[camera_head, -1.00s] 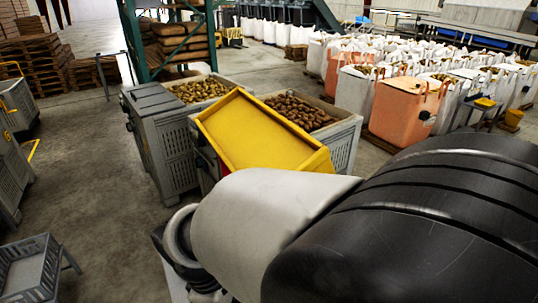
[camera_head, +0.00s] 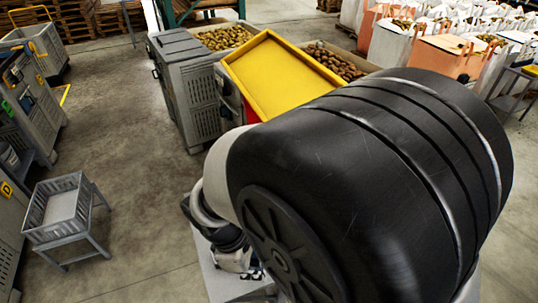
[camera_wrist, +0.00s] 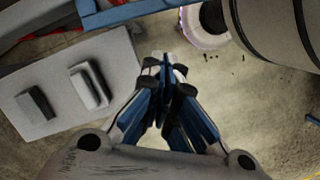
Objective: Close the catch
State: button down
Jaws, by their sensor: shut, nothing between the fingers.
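My gripper (camera_wrist: 165,78) shows in the wrist view with its blue and dark fingers shut together and empty, above bare concrete floor. I cannot make out a catch for certain in either view. A grey panel (camera_wrist: 112,65) lies to the left of my fingers in the wrist view. It carries a dark raised block (camera_wrist: 36,104) and a paler raised block (camera_wrist: 88,84). My fingertips look apart from the panel. In the head view my own arm covers the lower right and hides my gripper.
A yellow tray (camera_head: 275,75) stands before bins of potatoes; a closed grey bin (camera_head: 190,90) is to its left. A grey crate on a stand (camera_head: 62,208) is at lower left. A blue bar (camera_wrist: 130,13) crosses the wrist view's top. Floor between is clear.

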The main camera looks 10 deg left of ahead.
jog(key=shift+d+f+b, duration=0.35)
jog(key=shift+d+f, duration=0.6)
jog(key=shift+d, duration=0.25)
jog(key=shift+d+f+b, duration=0.35)
jog(key=shift+d+f, duration=0.55)
jog(key=shift+d, duration=0.25)
